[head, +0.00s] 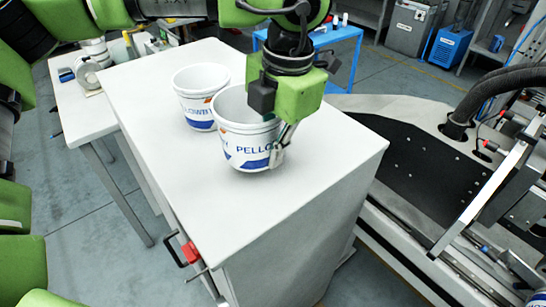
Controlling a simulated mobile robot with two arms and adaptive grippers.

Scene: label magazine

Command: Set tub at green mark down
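A white tub (240,143) with blue lettering and a blue band is at the middle of the white cabinet top. My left gripper (276,148) comes down at its right rim. One finger lies against the outside wall; the other is hidden, and the gripper looks shut on the tub wall. I cannot tell whether the tub's base touches the surface. A second similar white tub (196,98) stands just behind and to the left. No green mark shows. My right gripper is not in view.
The white cabinet top (165,135) is bare left of and in front of the tubs. A red-handled clamp (190,252) is on its front side. A side table (80,115) is at left, a blue cart (340,35) behind, and a machine (400,150) at right.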

